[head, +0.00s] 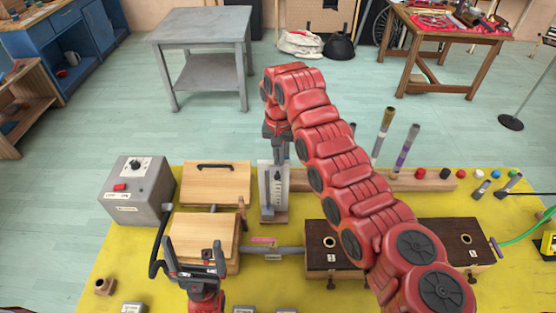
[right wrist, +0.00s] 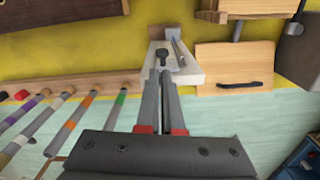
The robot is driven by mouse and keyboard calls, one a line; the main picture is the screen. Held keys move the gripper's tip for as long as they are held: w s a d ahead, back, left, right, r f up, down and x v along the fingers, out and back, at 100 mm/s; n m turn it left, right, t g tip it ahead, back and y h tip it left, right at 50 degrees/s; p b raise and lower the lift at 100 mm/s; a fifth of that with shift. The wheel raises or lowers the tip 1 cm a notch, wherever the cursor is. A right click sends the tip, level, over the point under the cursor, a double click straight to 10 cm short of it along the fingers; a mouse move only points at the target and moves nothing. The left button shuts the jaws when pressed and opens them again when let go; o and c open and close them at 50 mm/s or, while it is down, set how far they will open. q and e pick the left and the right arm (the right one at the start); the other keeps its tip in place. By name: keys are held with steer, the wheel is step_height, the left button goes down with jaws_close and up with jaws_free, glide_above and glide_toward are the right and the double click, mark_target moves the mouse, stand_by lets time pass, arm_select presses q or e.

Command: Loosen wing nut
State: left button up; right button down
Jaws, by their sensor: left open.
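A white upright plate (head: 265,182) with a dark slot and scale stands on a small wooden base on the yellow mat. In the right wrist view the plate (right wrist: 188,72) carries a dark knob-like piece, seemingly the wing nut (right wrist: 163,52). My right gripper (head: 279,158) reaches down at the plate's upper part, mostly hidden by its own arm. In the right wrist view its fingers (right wrist: 162,84) lie close together, tips at the dark piece; I cannot tell whether they touch it. My left gripper (head: 195,250) is open and empty, in front of a wooden box.
A grey control box (head: 139,190) stands at left, beside wooden boxes (head: 217,183). Dark-topped boxes (head: 330,242) lie right of the plate. A wooden rail (head: 425,181) with upright tubes (head: 407,148) runs behind. My right arm crosses above these.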

steer(key=shift+w, duration=0.1)
steer(key=n+b, duration=0.1)
steer(key=n, duration=0.1)
steer(key=n+b, duration=0.1)
steer(key=n, duration=0.1)
steer(key=shift+d+r+b, duration=0.1)
steer(key=shift+d+b, duration=0.25)
steer(key=n, duration=0.2)
steer(key=n+b, duration=0.1)
steer(key=n, duration=0.1)
steer(key=shift+w+d, duration=0.1)
steer(key=shift+d, duration=0.25)
